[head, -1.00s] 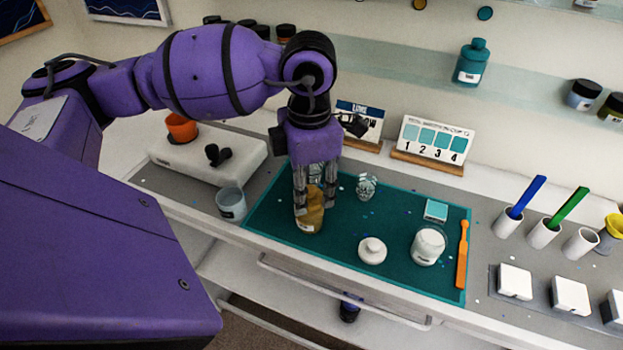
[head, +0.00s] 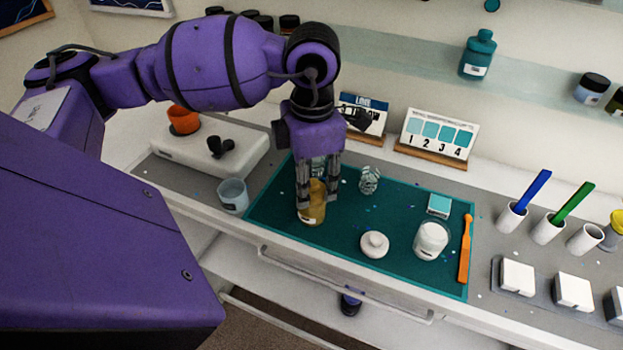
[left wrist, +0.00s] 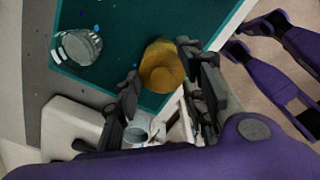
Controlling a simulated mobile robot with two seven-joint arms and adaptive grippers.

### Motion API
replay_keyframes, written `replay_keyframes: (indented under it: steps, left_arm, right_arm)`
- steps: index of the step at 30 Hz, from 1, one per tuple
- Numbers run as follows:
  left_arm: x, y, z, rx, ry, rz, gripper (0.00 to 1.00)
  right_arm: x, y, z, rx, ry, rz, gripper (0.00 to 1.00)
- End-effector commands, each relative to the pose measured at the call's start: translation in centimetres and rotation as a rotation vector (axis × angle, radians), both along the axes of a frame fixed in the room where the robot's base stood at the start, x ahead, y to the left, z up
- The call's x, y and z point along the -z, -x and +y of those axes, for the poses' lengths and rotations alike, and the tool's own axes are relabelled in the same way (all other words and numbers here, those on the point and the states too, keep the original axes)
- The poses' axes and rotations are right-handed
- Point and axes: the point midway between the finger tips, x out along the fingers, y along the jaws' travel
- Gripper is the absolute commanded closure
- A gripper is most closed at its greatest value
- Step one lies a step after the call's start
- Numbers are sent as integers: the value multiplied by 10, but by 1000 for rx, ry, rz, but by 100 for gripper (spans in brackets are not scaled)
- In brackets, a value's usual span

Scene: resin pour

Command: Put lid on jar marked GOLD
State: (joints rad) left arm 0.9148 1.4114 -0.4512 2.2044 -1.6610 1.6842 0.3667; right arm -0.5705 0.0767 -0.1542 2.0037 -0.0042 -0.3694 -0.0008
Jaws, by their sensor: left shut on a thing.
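A gold-coloured jar (head: 314,212) stands on the teal mat (head: 345,226); its label is too small to read. My left gripper (head: 319,195) comes down from above and is shut on this jar, with a finger on either side. In the left wrist view the jar's round gold top (left wrist: 161,68) shows between the fingertips (left wrist: 163,85). A white lid with a knob (head: 374,244) lies on the mat to the right of the jar, apart from it. My right gripper is not in view.
A glass (head: 369,180), a white jar (head: 431,241), a small teal box (head: 438,205) and an orange stick (head: 465,250) are on the mat. A pale cup (head: 233,196) stands at its left. Colour cards (head: 437,138) stand behind. The mat between jar and lid is clear.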

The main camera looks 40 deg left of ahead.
Motion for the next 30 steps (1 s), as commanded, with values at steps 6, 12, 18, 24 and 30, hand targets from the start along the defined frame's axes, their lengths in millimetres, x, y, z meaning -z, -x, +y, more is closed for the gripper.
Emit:
replay_keyframes:
  steps: [6, 12, 18, 24, 30]
  left_arm:
    - [0, 0, 0, 0, 0, 0, 73]
    - [1, 0, 0, 0, 0, 0, 73]
    - [3, 0, 0, 0, 0, 0, 73]
    - [3, 0, 0, 0, 0, 0, 73]
    - [3, 0, 0, 0, 0, 0, 73]
  right_arm:
    - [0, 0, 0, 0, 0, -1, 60]
    - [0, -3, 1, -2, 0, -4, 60]
    - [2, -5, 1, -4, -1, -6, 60]
    - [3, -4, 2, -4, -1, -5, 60]
    - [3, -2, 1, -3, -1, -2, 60]
